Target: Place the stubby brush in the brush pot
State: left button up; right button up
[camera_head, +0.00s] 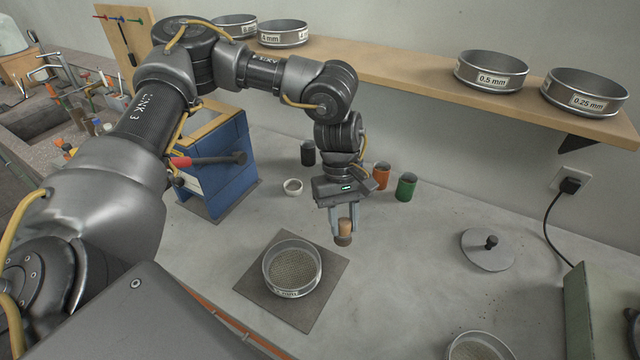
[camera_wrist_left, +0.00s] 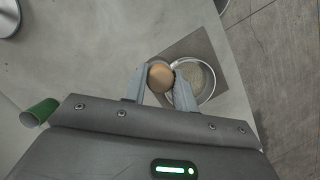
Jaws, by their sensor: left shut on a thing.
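My left gripper (camera_head: 344,226) is shut on the stubby brush (camera_head: 344,238), which has a tan wooden handle and a darker lower end. It is held upright above the bench, clear of the surface. In the left wrist view the round tan handle end (camera_wrist_left: 161,76) shows between the fingers (camera_wrist_left: 163,84). No pot is labelled as the brush pot. My right gripper is out of view.
A sieve (camera_head: 291,268) sits on a dark square mat (camera_head: 327,303) in front. A blue box-like apparatus (camera_head: 228,165) stands left. A round lid with a knob (camera_head: 488,250) lies right. A shelf (camera_head: 400,77) with several sieves runs along the wall.

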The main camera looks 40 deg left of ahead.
pick_arm(q)
jog(key=shift+w+d, duration=0.25)
jog(key=shift+w, duration=0.05)
jog(key=shift+w+d, duration=0.1)
jog(key=shift+w, duration=0.05)
jog(key=w+a+n+t+p, duration=0.35)
jog(key=w+n+p, duration=0.5)
jog(key=n, duration=0.45)
jog(key=s+a+f+n+t+y+p, duration=0.1)
jog(key=a+f+n+y+p, duration=0.15)
jog(key=a+n, duration=0.6)
jog(key=s+a+f+n+t+y+p, duration=0.15)
jog(key=a+n+p, duration=0.35)
jog(key=a, duration=0.7)
jog(key=shift+n+h, duration=0.45)
jog(key=shift+h, duration=0.05)
jog(key=w+a+f+b, duration=0.2)
jog(key=w+f+b, duration=0.1)
jog(key=b, duration=0.3)
jog(key=w+a+f+b, duration=0.2)
jog(key=w+f+b, duration=0.1)
jog(key=b, duration=0.3)
jog(key=w+a+f+b, duration=0.3)
jog(key=w+f+b, duration=0.1)
jog(key=w+b, duration=0.1)
jog(key=shift+w+b, duration=0.25)
jog(key=shift+b, duration=0.5)
jog(key=shift+r, duration=0.15)
